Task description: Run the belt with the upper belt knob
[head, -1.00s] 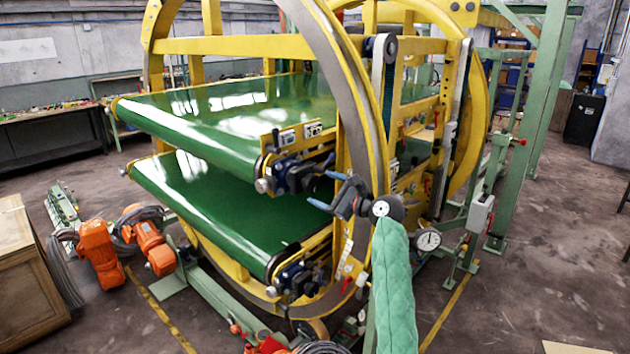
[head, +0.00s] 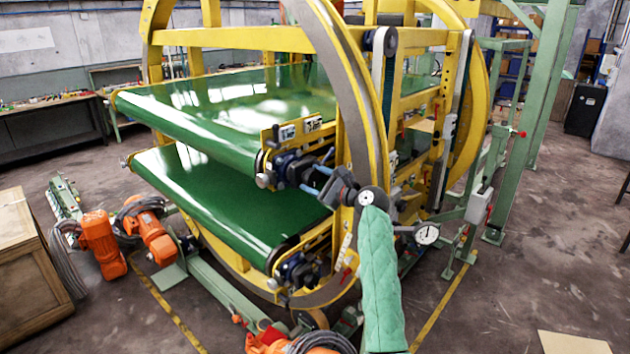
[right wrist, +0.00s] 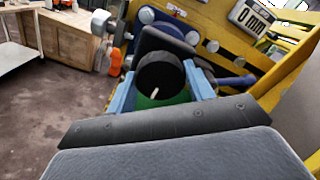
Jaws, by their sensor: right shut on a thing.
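The upper green belt (head: 215,95) runs across the yellow ring frame, with a lower green belt (head: 215,195) beneath it. At the near right end of the upper belt is a dark drive unit (head: 290,168). In the right wrist view, a round black knob (right wrist: 160,72) with a white pointer line sits between the two blue fingers. My right gripper (head: 315,181) is shut on this knob, which it mostly hides in the head view; it also shows in the right wrist view (right wrist: 161,92). My left gripper is not in view.
The yellow ring (head: 375,110) stands close behind my right gripper. A round dial gauge (head: 427,234) is to the right of my forearm. Orange motors (head: 100,245) and a wooden crate (head: 30,260) are on the floor at left. The floor at right is mostly open.

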